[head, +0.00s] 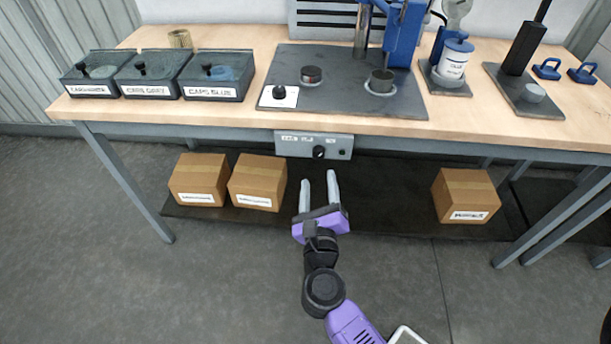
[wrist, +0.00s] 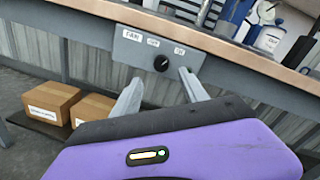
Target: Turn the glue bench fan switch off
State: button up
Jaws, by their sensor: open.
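The fan switch panel (head: 313,145) is a grey plate fixed under the front edge of the bench. It carries a black rotary knob (head: 319,152) and white labels. In the wrist view the panel (wrist: 135,58) shows labels that look like FAN, OFF and ON, and the knob (wrist: 161,63) has a light mark pointing up and right, toward the ON label. My gripper (head: 318,182) is open and empty, in front of and below the panel. In the wrist view its fingertips (wrist: 163,78) reach toward the knob, one on each side, apart from it.
The workbench (head: 240,118) holds three lidded cap bins (head: 155,75), a dark mat (head: 340,60) and a blue press (head: 400,35). Cardboard boxes (head: 258,182) sit on the low shelf at left and another box (head: 465,195) at right. The space before the panel is clear.

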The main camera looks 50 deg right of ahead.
aim_at(319, 156)
jog(key=shift+x, duration=3.95)
jog(key=shift+s+d+r, duration=0.1)
grip_shut()
